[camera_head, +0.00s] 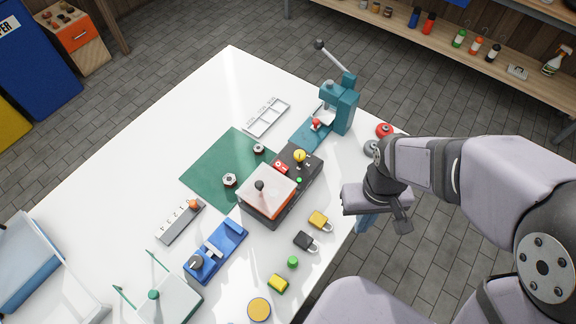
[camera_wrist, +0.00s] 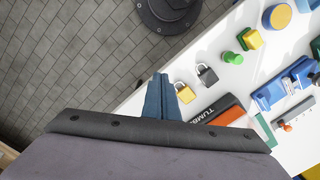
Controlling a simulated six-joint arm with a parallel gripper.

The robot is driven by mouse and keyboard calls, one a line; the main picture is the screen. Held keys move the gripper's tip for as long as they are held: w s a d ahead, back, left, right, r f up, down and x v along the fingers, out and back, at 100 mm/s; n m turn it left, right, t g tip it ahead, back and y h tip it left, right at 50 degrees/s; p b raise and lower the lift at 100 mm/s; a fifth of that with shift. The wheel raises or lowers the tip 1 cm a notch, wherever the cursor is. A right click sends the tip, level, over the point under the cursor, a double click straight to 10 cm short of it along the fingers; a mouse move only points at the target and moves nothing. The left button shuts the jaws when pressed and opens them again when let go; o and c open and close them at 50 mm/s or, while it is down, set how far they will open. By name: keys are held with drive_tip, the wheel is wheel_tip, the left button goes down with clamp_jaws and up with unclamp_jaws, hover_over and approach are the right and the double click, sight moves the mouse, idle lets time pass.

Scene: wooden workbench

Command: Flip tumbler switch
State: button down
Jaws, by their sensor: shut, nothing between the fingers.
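A dark control box (camera_head: 250,217) stands near the right edge of the white table, with an orange-edged, pale top panel. A short lever with a dark knob (camera_head: 259,185) stands on that panel. Behind it are a red switch (camera_head: 281,168) and a yellow knob (camera_head: 299,156). In the wrist view, part of the box (camera_wrist: 222,112) shows with lettering starting "TUMB"; its lever is hidden there. My gripper (camera_head: 365,224) is shut and empty, at the table's right edge, apart from the box. Its blue fingers show in the wrist view (camera_wrist: 162,92).
Two padlocks, yellow (camera_head: 319,220) and black (camera_head: 305,241), lie between the box and the table edge. A teal press (camera_head: 341,105) stands behind. A green mat (camera_head: 215,160) and blue fixture (camera_head: 227,239) lie left. A red button (camera_head: 384,130) is near my arm.

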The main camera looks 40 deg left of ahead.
drive_tip(key=w+a+f+n+b, duration=0.1)
drive_tip(key=a+f+n+b, duration=0.1)
drive_tip(key=a, duration=0.7)
wheel_tip(320, 180, up, 11)
drive_tip(key=n+t+y, duration=0.1)
drive_tip(key=n+y, duration=0.2)
drive_tip(key=n, duration=1.3)
hover_over(279, 165)
drive_tip(key=w+d, duration=0.1)
drive_tip(key=d, duration=0.2)
drive_tip(key=n, duration=0.6)
drive_tip(key=s+n, duration=0.1)
drive_tip(key=n, duration=0.3)
drive_tip(key=shift+d+r, duration=0.3)
drive_tip(key=shift+r, duration=0.05)
drive_tip(key=shift+f, duration=0.1)
drive_tip(key=p+x, duration=0.1)
drive_tip(key=x, duration=0.6)
drive_tip(key=p+x, duration=0.2)
drive_tip(key=x, duration=0.4)
drive_tip(key=shift+s+f, duration=0.2)
drive_tip(key=shift+f, duration=0.2)
